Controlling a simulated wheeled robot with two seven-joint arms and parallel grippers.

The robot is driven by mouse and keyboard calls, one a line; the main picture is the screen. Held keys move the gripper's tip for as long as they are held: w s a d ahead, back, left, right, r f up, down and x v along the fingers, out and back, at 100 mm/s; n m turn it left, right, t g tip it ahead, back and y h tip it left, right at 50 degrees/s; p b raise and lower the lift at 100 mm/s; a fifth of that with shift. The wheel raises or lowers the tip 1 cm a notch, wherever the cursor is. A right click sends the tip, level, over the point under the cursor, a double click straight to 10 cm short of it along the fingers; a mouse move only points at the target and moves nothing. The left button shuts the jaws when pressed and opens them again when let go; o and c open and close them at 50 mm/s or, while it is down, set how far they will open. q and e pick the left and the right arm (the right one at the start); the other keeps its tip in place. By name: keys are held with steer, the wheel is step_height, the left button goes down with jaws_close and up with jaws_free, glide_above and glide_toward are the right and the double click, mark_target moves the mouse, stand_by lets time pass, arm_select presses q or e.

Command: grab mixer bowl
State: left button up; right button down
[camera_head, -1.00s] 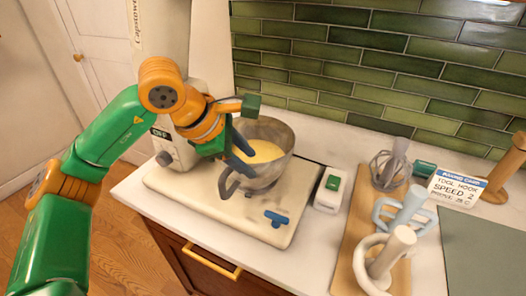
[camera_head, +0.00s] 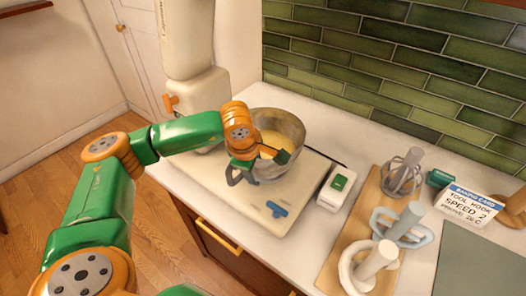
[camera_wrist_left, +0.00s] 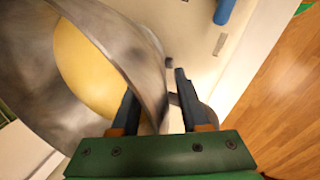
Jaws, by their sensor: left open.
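The metal mixer bowl (camera_head: 292,122) stands on the mixer's pale base plate, with yellow contents inside. It fills the left of the left wrist view (camera_wrist_left: 105,22). My left gripper (camera_head: 262,160) is at the bowl's near side, by its handle. In the left wrist view my open left gripper (camera_wrist_left: 156,92) has one finger over the bowl's inside and the other outside, with the rim passing between them. The handle is partly hidden behind the fingers. Whether the fingers touch the bowl is unclear. My right gripper is not in view.
The mixer body (camera_head: 190,45) rises behind my left arm. A blue piece (camera_head: 277,209) lies on the base plate. A white box with a green switch (camera_head: 337,187) stands right of it. Mixing attachments (camera_head: 400,222) stand on a wooden board, beside a card (camera_head: 468,204).

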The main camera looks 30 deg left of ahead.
arm_select(q)
steer(key=shift+s, duration=0.1)
jaws_close()
steer(key=shift+r, duration=0.15)
stand_by(1.0)
